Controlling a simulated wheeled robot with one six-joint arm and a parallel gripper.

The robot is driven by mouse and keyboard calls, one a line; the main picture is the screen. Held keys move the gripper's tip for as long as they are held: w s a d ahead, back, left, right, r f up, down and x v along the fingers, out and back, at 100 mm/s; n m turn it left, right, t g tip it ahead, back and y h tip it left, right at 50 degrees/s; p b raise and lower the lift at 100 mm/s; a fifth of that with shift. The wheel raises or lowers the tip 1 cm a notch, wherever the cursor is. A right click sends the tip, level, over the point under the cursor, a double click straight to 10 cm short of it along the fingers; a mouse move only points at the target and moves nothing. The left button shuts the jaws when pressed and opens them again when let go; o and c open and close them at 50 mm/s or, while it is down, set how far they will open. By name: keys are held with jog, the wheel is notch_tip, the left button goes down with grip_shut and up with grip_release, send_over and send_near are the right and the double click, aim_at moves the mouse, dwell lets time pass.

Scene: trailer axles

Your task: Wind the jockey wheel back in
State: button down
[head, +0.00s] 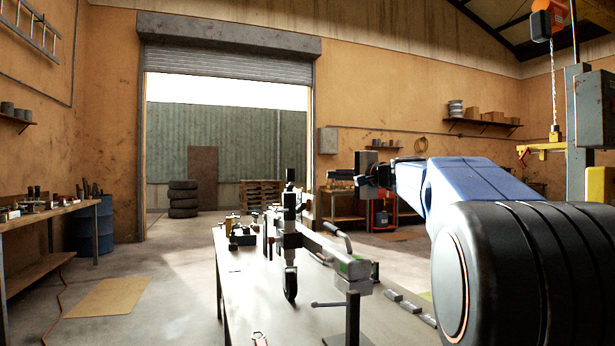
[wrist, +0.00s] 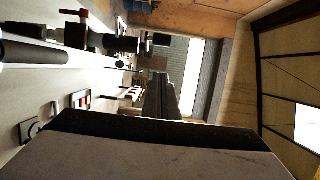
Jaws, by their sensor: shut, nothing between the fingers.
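The jockey wheel (head: 290,284) is a black wheel hanging under a grey drawbar (head: 330,252) on the bench. Its upright tube (head: 290,215) rises through a clamp at the drawbar's left end, with a dark top piece. The wrist view, turned sideways, shows a dark clamp (wrist: 76,36) with a red lever (wrist: 84,14) and a dark tube piece beside it. My gripper (head: 333,174) is shut and empty. It is raised above the drawbar, to the right of the tube's top, pointing left. The winding handle is too small to make out surely.
The bench (head: 250,290) carries several small parts behind the drawbar and grey blocks (head: 408,304) at right. A thin bar on a dark post (head: 352,315) stands in front. A side bench (head: 45,220) and a blue drum (head: 92,235) are at left.

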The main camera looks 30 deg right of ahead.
jog(key=w+a, duration=0.4)
jog(key=w, duration=0.8)
jog(key=shift+a, duration=0.4)
jog(key=shift+w+a, duration=0.1)
